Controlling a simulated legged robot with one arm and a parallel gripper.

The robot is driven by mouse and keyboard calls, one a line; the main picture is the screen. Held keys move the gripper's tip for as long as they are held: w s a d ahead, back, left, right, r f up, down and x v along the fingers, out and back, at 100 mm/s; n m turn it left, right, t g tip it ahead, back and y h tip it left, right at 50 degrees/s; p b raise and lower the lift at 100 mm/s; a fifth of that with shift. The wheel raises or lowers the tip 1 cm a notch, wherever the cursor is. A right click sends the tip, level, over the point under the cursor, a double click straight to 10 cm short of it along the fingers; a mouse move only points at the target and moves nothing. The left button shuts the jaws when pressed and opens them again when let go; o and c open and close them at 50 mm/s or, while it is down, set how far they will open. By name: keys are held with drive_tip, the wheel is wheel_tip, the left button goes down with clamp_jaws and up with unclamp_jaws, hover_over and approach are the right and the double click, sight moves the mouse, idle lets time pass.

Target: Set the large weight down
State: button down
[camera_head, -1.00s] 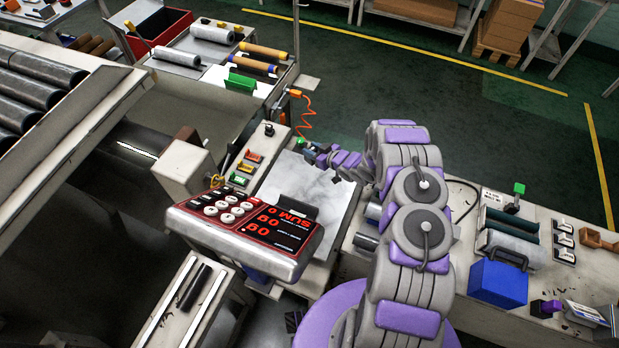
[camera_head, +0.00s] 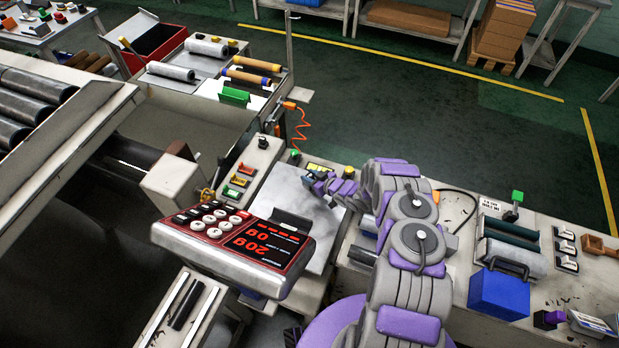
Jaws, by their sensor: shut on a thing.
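My gripper (camera_head: 328,196) is at the end of my grey and purple arm, low over the pale square plate of the scale (camera_head: 290,190), towards its right side. It is shut on a small dark thing, which I take to be the large weight. The weight is mostly hidden by the fingers and too small to make out clearly. I cannot tell whether it touches the plate. The scale's red display (camera_head: 265,243) shows lit digits; one line looks like 209.
A control strip with coloured switches (camera_head: 240,181) runs left of the plate. A blue box (camera_head: 499,293), dark rollers (camera_head: 512,232) and small holders (camera_head: 566,248) stand on the bench to the right. A side table (camera_head: 210,65) with rolls stands at the back left.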

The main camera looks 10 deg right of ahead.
drive_tip(key=shift+d+r, duration=0.1)
drive_tip(key=shift+a, duration=0.2)
drive_tip(key=c, duration=0.7)
unclamp_jaws()
drive_tip(key=shift+a, duration=0.4)
drive_tip(key=shift+d, duration=0.45)
drive_tip(key=shift+s+d+r, duration=0.1)
drive_tip(key=shift+s+d, duration=0.1)
drive_tip(key=shift+s, duration=0.05)
drive_tip(key=p+v, duration=0.1)
drive_tip(key=v, duration=1)
drive_tip(key=shift+s+a+p, duration=0.1)
drive_tip(key=shift+s+p, duration=0.1)
drive_tip(key=shift+p, duration=0.2)
drive_tip(key=shift+a, duration=0.15)
drive_tip(key=shift+s, duration=0.1)
